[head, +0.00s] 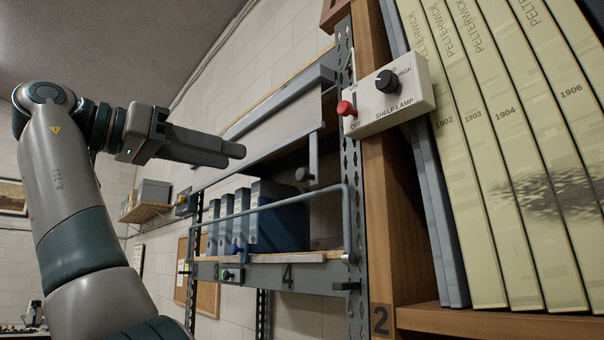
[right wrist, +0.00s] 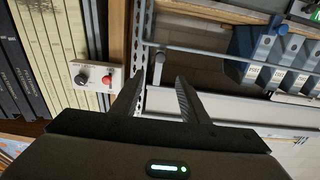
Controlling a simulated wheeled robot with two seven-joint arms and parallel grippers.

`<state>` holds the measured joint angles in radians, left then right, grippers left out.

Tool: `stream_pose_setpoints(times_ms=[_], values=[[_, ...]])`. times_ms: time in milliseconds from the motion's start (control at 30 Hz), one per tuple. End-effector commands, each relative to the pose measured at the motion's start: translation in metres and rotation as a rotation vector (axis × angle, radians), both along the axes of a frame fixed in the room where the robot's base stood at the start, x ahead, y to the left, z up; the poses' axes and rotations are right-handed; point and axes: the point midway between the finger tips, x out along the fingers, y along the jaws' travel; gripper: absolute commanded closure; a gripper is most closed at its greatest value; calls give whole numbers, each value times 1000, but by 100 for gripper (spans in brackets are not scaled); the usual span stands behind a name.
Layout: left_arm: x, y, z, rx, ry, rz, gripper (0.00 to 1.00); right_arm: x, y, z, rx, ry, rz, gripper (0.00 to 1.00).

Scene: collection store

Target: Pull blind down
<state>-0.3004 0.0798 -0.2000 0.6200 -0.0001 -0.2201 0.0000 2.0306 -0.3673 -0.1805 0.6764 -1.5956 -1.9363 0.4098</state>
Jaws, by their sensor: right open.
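The blind appears to be the pale panel (head: 275,125) in the upper part of the grey metal shelf bay, with a grey bar along its lower edge. A dark round knob (head: 302,174) sits below that bar. In the right wrist view the pale panel (right wrist: 240,108) lies beyond my fingers and the knob (right wrist: 160,57) shows above the fingertips. My right gripper (head: 240,151) is in front of the bay, left of the knob and apart from it. Its two fingers stand apart with nothing between them in the right wrist view (right wrist: 160,82). My left gripper is not in view.
A shelf lamp switch box (head: 398,92) with a red button sticks out on the wooden post, right of the bay. Pale upright volumes (head: 490,150) fill the right side. Blue box files (head: 280,222) stand on the lower shelf behind a grey rail (head: 290,203).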

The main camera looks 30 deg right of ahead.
Motion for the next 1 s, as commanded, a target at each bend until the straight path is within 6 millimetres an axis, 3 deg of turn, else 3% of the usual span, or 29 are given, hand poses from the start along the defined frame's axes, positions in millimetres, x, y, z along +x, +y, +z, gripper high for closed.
stream_pose_setpoints(times_ms=[267,1000], values=[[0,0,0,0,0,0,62,3,-25,-1,2,0,-1,59],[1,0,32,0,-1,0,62,12,-150,2,1,0,-1,59]])
